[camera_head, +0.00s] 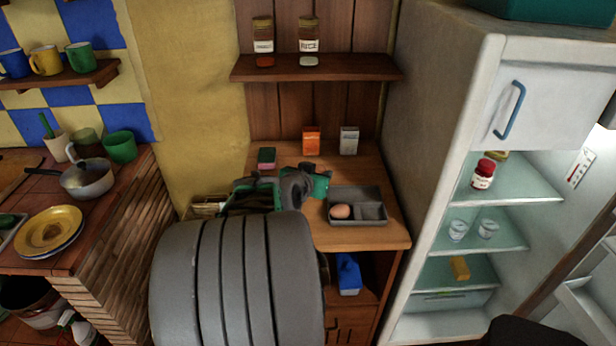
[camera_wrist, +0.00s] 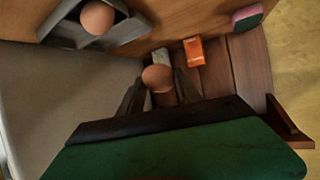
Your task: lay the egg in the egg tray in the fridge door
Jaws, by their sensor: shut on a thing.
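My gripper (camera_head: 319,184) is above the wooden counter, just left of the grey divided tray, partly hidden behind my arm. In the wrist view my gripper (camera_wrist: 159,84) is shut on a brown egg (camera_wrist: 157,76), which shows between the two fingers. The held egg is hidden in the head view. A second egg (camera_head: 341,211) lies in the left compartment of the grey tray (camera_head: 372,222); it also shows in the wrist view (camera_wrist: 97,18). The fridge (camera_head: 437,180) stands open at the right. Part of its door (camera_head: 590,301) shows at the lower right edge; I cannot make out the egg tray there.
An orange box (camera_head: 311,140), a grey-white box (camera_head: 348,141) and a sponge (camera_head: 267,158) stand at the counter's back. A shelf (camera_head: 316,68) with two jars hangs above. Fridge shelves hold a red jar (camera_head: 483,174), two cups and a yellow block (camera_head: 459,268).

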